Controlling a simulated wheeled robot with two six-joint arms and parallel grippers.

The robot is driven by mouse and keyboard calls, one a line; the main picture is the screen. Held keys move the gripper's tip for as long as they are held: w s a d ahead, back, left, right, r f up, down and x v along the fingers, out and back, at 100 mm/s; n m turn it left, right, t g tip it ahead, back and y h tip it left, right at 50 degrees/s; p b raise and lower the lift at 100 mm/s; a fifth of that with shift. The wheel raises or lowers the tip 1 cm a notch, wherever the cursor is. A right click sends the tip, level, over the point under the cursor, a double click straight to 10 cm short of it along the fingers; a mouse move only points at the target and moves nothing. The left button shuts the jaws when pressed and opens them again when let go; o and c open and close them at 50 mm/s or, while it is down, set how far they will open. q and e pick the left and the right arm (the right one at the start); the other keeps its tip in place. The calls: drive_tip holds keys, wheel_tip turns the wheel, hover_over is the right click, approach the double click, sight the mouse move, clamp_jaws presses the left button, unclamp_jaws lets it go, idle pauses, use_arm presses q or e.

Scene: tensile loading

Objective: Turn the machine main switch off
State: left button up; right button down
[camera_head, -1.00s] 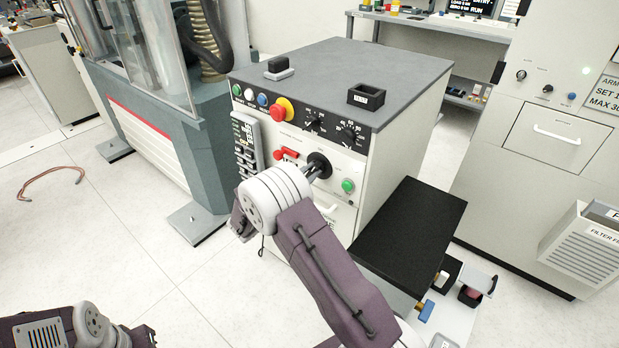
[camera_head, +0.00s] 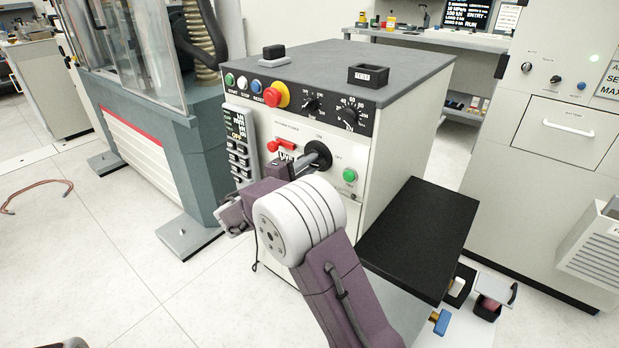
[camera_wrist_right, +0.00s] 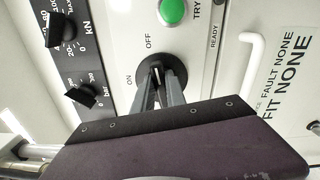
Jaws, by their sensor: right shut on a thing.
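The main switch, a round black rotary knob (camera_head: 321,152), sits on the white front panel of the machine console (camera_head: 290,215). In the right wrist view the knob (camera_wrist_right: 150,70) has ON and OFF printed beside it on the panel. My right gripper (camera_head: 305,163) reaches the knob from the front. In the right wrist view my two dark fingers (camera_wrist_right: 157,92) are shut on the knob's handle. The fingers hide much of the handle, so I cannot tell exactly which mark it points to.
A red lever (camera_head: 281,145) and a green button (camera_head: 350,174) are close to the knob. A red emergency button (camera_head: 275,95) is above. A black-topped bench (camera_head: 420,235) stands right of the console. Open floor (camera_head: 130,270) lies to the left.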

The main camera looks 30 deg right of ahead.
use_arm(q)
drive_tip(key=shift+f+b, duration=1.5)
drive_tip(key=shift+f, duration=0.5)
use_arm(e)
drive_tip(key=shift+f+m, duration=0.25)
drive_tip(key=shift+m, duration=0.85)
drive_tip(key=c, duration=1.4)
unclamp_jaws()
drive_tip(key=shift+r, duration=0.1)
drive_tip(key=shift+o, duration=0.2)
